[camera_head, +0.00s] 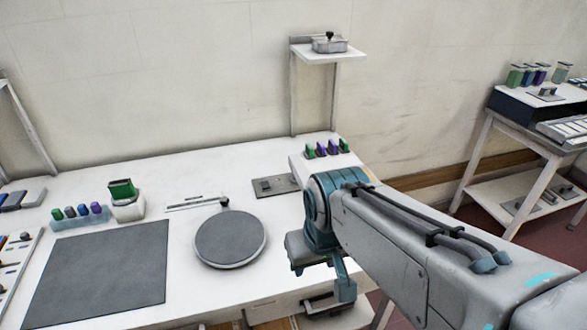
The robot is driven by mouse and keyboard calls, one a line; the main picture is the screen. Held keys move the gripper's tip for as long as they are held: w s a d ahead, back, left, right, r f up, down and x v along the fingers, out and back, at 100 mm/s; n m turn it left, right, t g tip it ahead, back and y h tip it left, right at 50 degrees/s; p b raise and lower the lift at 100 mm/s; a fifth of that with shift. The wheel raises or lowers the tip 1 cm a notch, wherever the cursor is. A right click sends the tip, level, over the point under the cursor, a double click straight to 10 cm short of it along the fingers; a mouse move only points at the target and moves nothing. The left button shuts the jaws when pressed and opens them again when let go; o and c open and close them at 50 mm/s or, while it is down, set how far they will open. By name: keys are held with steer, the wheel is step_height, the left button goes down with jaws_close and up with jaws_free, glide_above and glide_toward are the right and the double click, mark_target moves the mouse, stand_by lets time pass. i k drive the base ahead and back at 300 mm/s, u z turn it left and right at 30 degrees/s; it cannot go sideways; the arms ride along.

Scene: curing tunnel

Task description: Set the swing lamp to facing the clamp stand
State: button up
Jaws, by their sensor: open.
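My arm reaches in from the lower right. My gripper (326,304) hangs over the front right part of the white bench; its fingers are partly hidden by the wrist, and it appears open with nothing seen in it. A thin bar with a dark knob (224,202) lies at the back edge of a round grey disc (231,240), left of my gripper and apart from it. This may be the swing lamp, but I cannot tell for sure. No clamp stand can be told with certainty; a small grey block with a black knob (329,44) sits on the raised shelf.
The white bench (190,285) carries a dark square mat (100,275), a white holder with a green block (122,190), and a rack of coloured vials (82,216). More vials (326,148) stand behind my wrist. A side table (515,185) stands at right.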

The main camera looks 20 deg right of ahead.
mark_target(300, 171)
steer(key=u, duration=1.45)
steer(key=k, duration=0.55)
steer(key=z, duration=1.45)
steer(key=i, duration=0.5)
